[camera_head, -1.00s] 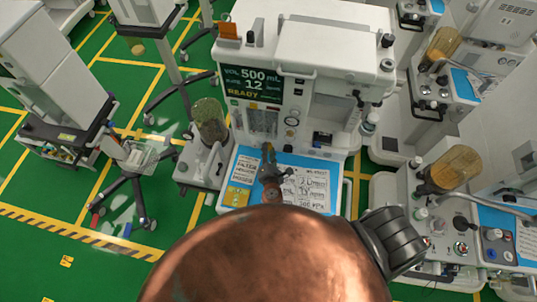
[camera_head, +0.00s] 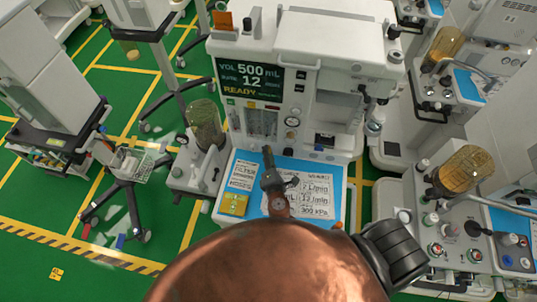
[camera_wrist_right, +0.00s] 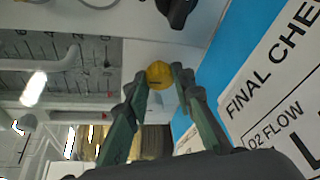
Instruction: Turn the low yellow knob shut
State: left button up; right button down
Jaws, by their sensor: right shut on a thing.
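The yellow knob (camera_wrist_right: 159,74) shows in the right wrist view as a small round yellow cap on the white front of the machine. My right gripper (camera_wrist_right: 160,80) has its two green-grey fingers closed on the knob, one fingertip on each side. In the head view my right gripper (camera_head: 267,155) reaches the lower front of the anaesthesia machine (camera_head: 330,38), just above the blue work surface; the knob is hidden there. The knob's turn angle cannot be read. My left gripper is not in view.
The blue work surface (camera_head: 339,185) carries printed cards and a yellow pad (camera_head: 233,203) close below my gripper. A canister (camera_head: 206,125) stands left of the machine. Another machine with an amber canister (camera_head: 462,168) stands at right. Green floor (camera_head: 40,200) is open at left.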

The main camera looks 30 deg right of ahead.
jog(key=shift+s+f, duration=0.1)
jog(key=shift+f, duration=0.15)
jog(key=c, duration=2)
grip_release()
jog(key=shift+o, duration=0.3)
jog(key=shift+r, duration=0.15)
jog(key=v, duration=1.2)
jog(key=shift+r, duration=0.1)
